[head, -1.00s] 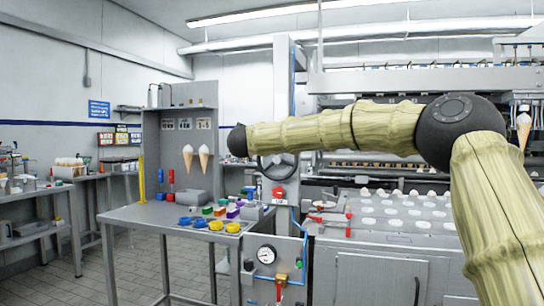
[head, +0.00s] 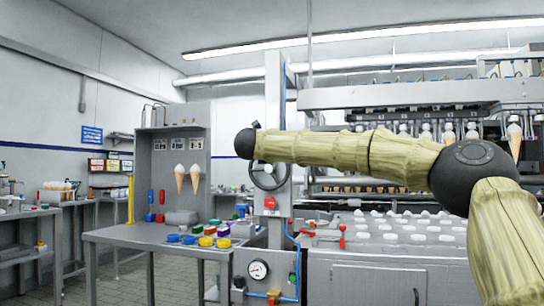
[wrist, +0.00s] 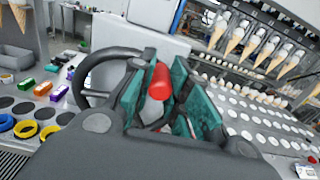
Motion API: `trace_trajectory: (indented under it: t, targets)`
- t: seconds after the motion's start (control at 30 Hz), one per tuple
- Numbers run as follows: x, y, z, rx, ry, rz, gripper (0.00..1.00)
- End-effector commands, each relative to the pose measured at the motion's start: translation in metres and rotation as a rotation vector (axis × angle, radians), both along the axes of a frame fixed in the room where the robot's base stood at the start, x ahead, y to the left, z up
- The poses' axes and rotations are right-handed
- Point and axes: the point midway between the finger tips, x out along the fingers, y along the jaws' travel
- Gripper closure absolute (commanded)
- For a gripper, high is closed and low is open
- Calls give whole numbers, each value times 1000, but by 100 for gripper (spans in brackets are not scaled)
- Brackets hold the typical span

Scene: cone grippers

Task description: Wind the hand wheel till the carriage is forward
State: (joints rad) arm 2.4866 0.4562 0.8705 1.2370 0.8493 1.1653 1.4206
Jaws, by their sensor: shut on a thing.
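The hand wheel (head: 257,181) is a dark ring with spokes on a grey column, partly behind my forearm in the head view. In the wrist view its rim (wrist: 83,68) curves left of my gripper (wrist: 163,100). My gripper's teal fingers are shut on the wheel's red handle (wrist: 159,82). The row of cones (wrist: 260,45) also shows in the wrist view.
A bench (head: 150,236) at left bears coloured blocks and yellow and blue rings (wrist: 28,129). A machine bed (head: 390,240) with round white spots lies under the carriage. A pressure gauge (head: 258,270) and pipes sit below the wheel.

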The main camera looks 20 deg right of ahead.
Motion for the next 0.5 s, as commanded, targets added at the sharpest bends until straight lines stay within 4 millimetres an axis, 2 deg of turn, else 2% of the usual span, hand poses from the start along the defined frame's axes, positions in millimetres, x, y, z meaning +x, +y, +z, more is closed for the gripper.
trace_trajectory:
  t: [0.47,0.5]
  targets:
    - [0,-1,-3,10,-3,-1,100]
    - [0,-1,-3,10,-3,0,79]
